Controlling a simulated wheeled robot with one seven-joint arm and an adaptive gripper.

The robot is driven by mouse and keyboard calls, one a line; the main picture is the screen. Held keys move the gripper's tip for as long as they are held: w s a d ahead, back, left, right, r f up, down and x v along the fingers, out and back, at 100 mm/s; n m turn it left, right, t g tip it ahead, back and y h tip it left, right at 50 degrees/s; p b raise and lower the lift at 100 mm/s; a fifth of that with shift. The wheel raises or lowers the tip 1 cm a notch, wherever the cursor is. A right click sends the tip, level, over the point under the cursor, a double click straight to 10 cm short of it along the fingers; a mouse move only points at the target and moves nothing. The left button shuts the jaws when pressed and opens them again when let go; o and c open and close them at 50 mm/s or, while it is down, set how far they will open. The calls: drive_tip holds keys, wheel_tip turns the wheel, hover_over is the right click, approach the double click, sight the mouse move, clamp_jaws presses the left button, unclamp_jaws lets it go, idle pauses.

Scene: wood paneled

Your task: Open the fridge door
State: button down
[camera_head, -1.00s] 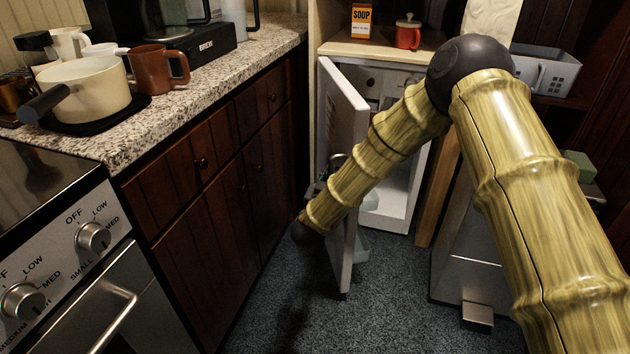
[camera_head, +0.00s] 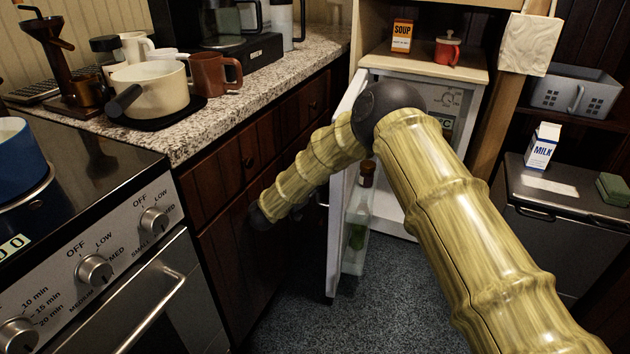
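The small white fridge (camera_head: 452,80) stands under a wooden shelf. Its door (camera_head: 335,243) stands wide open, hinged on the left and swung out toward the dark cabinets. Part of the white interior shows behind my arm. My bamboo-patterned arm crosses in front of the fridge and bends left past the door. Its dark far end is near the cabinet fronts.
Dark wooden cabinets (camera_head: 225,215) and a stove (camera_head: 110,255) line the left. A grey bin (camera_head: 560,205) with a milk carton (camera_head: 543,147) on it stands right of a wooden post (camera_head: 497,125). The blue-grey floor (camera_head: 385,310) is clear in front of the fridge.

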idle(0.4)
drive_tip(key=c, duration=1.5)
unclamp_jaws()
drive_tip(key=shift+a, duration=0.1)
drive_tip(key=shift+o, duration=0.2)
drive_tip(key=shift+w, duration=0.1)
wheel_tip(320, 180, up, 10)
